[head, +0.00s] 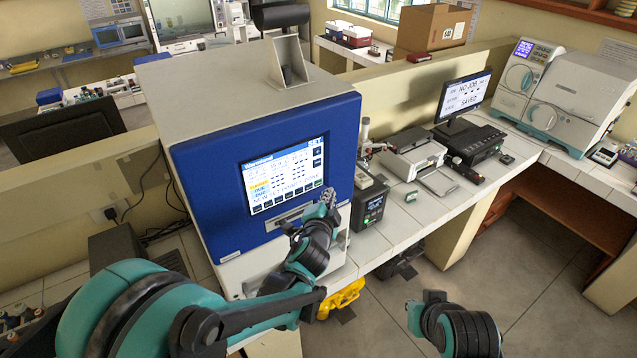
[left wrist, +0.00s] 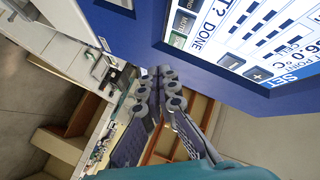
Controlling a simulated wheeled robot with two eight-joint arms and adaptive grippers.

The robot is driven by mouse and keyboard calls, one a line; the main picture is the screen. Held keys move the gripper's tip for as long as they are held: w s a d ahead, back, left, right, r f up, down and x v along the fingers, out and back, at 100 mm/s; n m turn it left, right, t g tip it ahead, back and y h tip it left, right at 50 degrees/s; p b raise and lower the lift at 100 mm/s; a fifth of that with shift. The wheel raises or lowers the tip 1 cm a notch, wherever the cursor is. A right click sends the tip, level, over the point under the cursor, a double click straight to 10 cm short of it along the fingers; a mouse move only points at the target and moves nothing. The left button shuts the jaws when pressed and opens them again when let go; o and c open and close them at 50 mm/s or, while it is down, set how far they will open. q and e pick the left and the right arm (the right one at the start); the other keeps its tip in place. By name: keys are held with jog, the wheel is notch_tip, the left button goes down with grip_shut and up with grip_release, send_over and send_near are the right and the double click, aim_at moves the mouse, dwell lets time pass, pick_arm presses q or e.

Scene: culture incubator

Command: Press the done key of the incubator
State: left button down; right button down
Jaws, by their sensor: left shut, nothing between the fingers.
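The incubator (head: 190,160) has a blue front with a lit touch screen (head: 284,172). The screen also shows, turned, in the left wrist view (left wrist: 262,28). Its prompt line ends in the word DONE, with a row of small keys below; the end key (head: 318,183) looks greenish and also shows in the left wrist view (left wrist: 179,42). Its label is too small to read surely. My left gripper (head: 329,194) is shut and empty in front of the panel, by the screen's lower right corner. In the left wrist view its fingertips (left wrist: 160,75) appear apart from the screen.
A small black device (head: 370,205) stands right of the incubator, close to my left gripper. A grey-white instrument (head: 415,157) and a monitor (head: 463,97) stand farther along the bench. Part of my right arm shows at the lower right, over open floor.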

aim_at(318, 183)
pick_arm(q)
jog(key=shift+w+a, duration=0.65)
jog(key=shift+w, duration=0.25)
jog(key=shift+w+a, duration=0.1)
jog(key=shift+w, duration=0.05)
dwell(0.8)
jog(key=shift+w+a+b, duration=0.15)
jog(key=shift+w+b, duration=0.05)
jog(key=shift+b, duration=0.15)
jog(key=shift+w+a, duration=0.2)
jog(key=shift+w, duration=0.05)
dwell(0.6)
jog(key=shift+s+d, duration=0.1)
jog(key=shift+s, duration=0.05)
jog(key=shift+s+d, duration=0.35)
jog(key=shift+s, duration=0.15)
jog(key=shift+b, duration=0.3)
